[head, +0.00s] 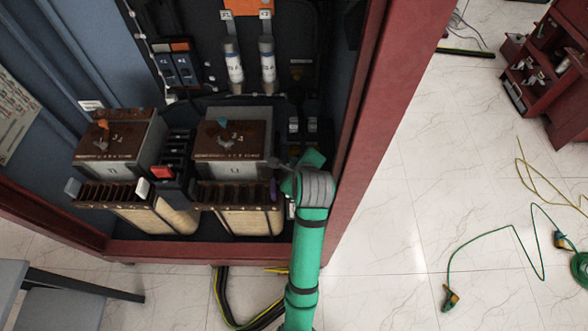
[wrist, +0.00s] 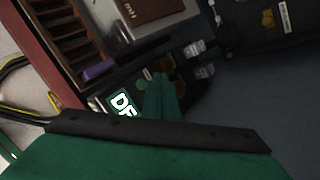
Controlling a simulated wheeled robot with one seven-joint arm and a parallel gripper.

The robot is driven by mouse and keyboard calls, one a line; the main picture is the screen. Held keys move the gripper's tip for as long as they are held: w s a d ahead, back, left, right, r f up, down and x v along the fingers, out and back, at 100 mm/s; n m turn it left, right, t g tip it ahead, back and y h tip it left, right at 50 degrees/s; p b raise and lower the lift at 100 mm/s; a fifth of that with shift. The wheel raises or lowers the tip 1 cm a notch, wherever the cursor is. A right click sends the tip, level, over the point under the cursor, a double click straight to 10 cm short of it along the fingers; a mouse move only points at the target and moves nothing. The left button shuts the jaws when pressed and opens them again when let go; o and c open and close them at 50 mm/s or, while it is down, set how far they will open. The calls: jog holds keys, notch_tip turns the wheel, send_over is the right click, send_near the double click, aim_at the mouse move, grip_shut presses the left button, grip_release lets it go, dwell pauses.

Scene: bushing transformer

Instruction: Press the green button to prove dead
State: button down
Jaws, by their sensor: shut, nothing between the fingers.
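My gripper (wrist: 162,80) is shut and empty, its green fingers together in the wrist view. In the wrist view the fingertips are close to a dark panel with a small round green spot (wrist: 142,85), which may be the green button. The spot sits just left of the fingers; I cannot tell whether they touch the panel. In the head view my green arm reaches into the right side of the cabinet (head: 355,130) and hides the button.
Two brown-topped transformer units (head: 232,143) stand left of my arm. A purple clip (wrist: 99,70) sits at the slotted terminal row beside the panel. The cabinet's red right post is close to my arm. Cables and a red cart (head: 555,75) lie to the right.

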jog(key=shift+r, duration=1.45)
